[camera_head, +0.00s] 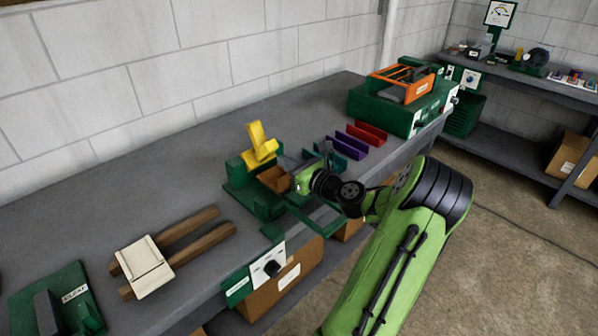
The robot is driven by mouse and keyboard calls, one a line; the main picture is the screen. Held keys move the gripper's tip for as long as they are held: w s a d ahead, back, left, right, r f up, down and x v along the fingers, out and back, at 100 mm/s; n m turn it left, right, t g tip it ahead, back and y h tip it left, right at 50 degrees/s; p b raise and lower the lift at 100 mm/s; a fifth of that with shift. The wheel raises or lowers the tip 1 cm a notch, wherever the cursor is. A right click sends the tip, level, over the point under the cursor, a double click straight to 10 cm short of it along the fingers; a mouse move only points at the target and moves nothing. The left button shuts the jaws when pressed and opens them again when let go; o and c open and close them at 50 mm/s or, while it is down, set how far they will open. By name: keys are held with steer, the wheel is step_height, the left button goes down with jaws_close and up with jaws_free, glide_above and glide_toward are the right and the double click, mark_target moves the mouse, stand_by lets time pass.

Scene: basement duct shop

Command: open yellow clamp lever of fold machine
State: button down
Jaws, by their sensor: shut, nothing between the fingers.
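The fold machine (243,203) is a green device on the grey bench, left of my arm. Its yellow clamp lever (259,146) stands up at the machine's back left, with its upper end raised and tilted. A brown piece (274,179) sits in the machine, just below and right of the lever. My gripper (298,183) is at the machine's right side, close to the brown piece and below the lever. It is shut and empty. Its fingertips are small and partly hidden, and I cannot tell whether they touch the machine. The gripper appears apart from the yellow lever.
Purple (349,146) and red (367,133) channels lie right of the machine. Farther back stands a green machine with an orange frame (404,82). A cream piece on wooden bars (145,267) lies at left. A dial panel (267,266) hangs at the bench front.

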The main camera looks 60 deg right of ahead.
mark_target(271, 151)
steer(key=shift+x, duration=1.4)
steer(key=r+p, duration=0.1)
steer(key=p, duration=0.1)
steer(key=r+g+p, duration=0.1)
steer(key=p, duration=0.2)
steer(key=shift+w+p, duration=0.3)
steer(key=shift+w, duration=0.05)
steer(key=p, duration=0.3)
steer(key=w+r+g+p, duration=0.1)
steer(key=p, duration=0.2)
steer(key=shift+d+r+g+y, duration=0.15)
steer(key=shift+r+g+y, duration=0.05)
steer(key=shift+g+y, duration=0.1)
steer(key=p, duration=0.2)
steer(key=shift+w+d+r+g+p, duration=0.1)
steer(key=shift+w+r+g+p, duration=0.2)
steer(key=shift+w+r+p, duration=0.1)
steer(key=shift+w+d+r+p, duration=0.1)
steer(key=shift+w+d+p, duration=0.05)
steer(key=shift+w+p, duration=0.5)
steer(key=shift+s, duration=0.15)
